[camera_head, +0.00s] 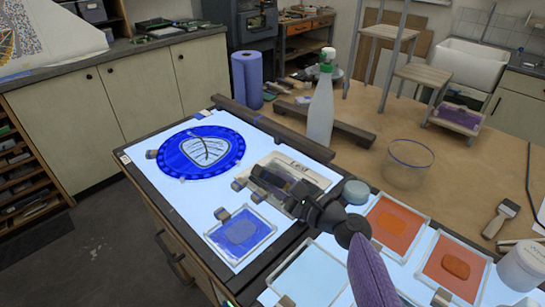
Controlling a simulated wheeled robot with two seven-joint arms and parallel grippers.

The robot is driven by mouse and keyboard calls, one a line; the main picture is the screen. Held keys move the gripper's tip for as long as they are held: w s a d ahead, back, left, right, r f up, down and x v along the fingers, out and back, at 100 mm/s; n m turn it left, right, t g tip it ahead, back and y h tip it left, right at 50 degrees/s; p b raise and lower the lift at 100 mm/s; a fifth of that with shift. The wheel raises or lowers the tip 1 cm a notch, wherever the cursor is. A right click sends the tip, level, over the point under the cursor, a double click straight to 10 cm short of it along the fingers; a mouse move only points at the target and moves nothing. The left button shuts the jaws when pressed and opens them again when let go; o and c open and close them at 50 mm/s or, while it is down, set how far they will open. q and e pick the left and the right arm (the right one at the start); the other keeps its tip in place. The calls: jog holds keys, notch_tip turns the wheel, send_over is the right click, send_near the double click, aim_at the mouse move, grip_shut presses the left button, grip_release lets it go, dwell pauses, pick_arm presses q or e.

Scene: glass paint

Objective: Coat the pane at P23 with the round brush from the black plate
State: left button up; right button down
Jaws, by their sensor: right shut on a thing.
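My right gripper (290,192) reaches in from the lower right, over the lower part of a pale framed tray (318,180) with dark lettering on the light table. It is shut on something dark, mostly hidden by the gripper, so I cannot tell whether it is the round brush. A pale blue framed pane (312,272) lies at the bottom centre. A blue framed pane (262,226) lies left of it, and two orange panes (383,213) (434,270) lie to the right. I cannot read a P23 label or make out the black plate. My left gripper is out of view.
A blue oval glass piece with a leaf (236,152) lies at the back left of the light table. A white spray bottle (320,112), a clear bowl (408,165), a flat brush (500,218) and a white jar (521,268) stand or lie on the wooden bench.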

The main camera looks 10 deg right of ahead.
jog(key=w+d+b, duration=0.3)
jog(key=d+b, duration=0.1)
jog(key=w+a, duration=0.1)
jog(key=a, duration=0.6)
jog(key=shift+w+f+p, duration=0.15)
jog(key=shift+p, duration=0.3)
jog(key=shift+a, duration=0.1)
jog(key=shift+f, duration=0.2)
dwell(0.3)
jog(key=shift+f+b, duration=0.3)
jog(key=shift+b, duration=0.05)
dwell(0.3)
